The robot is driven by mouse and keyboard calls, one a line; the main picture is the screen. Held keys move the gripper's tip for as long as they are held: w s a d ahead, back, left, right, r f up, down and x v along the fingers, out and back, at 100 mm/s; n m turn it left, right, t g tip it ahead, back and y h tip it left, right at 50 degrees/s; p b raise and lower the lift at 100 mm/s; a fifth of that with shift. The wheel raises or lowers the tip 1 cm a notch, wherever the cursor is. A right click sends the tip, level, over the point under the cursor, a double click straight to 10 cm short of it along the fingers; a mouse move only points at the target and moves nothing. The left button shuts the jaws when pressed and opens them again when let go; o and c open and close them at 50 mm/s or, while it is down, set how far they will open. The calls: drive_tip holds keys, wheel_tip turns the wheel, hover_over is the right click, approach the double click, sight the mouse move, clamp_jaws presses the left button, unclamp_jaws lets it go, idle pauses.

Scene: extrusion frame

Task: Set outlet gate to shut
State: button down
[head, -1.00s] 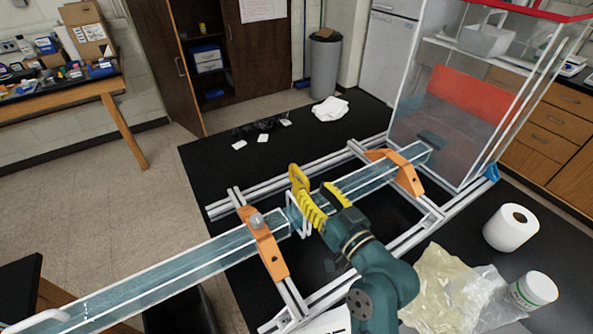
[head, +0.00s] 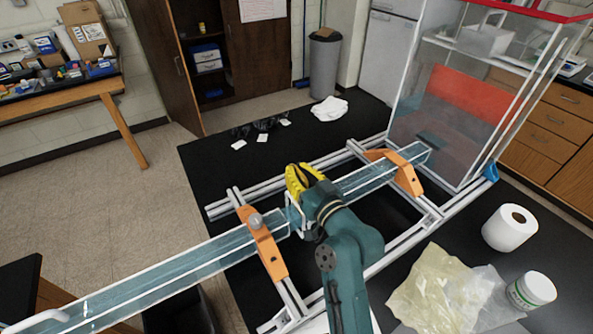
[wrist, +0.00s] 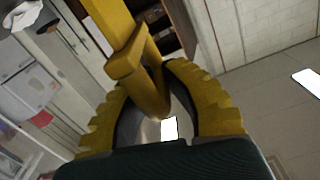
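The clear outlet channel (head: 190,268) runs diagonally through the extrusion frame. A white-edged gate piece (head: 290,222) sits across it, just right of the left orange bracket and partly hidden by my arm. My gripper (head: 300,178) is over the channel beside this piece, its yellow ribbed fingers drawn together. In the wrist view, the fingers (wrist: 165,85) curve in around a yellow handle (wrist: 150,85) that stands between them. The fingertips are partly hidden behind the handle. The gate's exact position is hard to tell.
Orange brackets (head: 263,243) (head: 397,172) hold the channel on the aluminium rails. A clear tank (head: 450,130) stands at the right end. A paper roll (head: 510,228), a crumpled bag (head: 440,285) and a white jar (head: 532,290) lie right of my arm. The black table (head: 215,165) is mostly clear behind.

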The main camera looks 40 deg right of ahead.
wheel_tip(320, 180, down, 6)
drive_tip(key=b, duration=0.5)
drive_tip(key=c, duration=1)
unclamp_jaws()
drive_tip(key=shift+c, duration=0.2)
drive_tip(key=shift+r, duration=0.2)
drive_tip(key=v, duration=1.2)
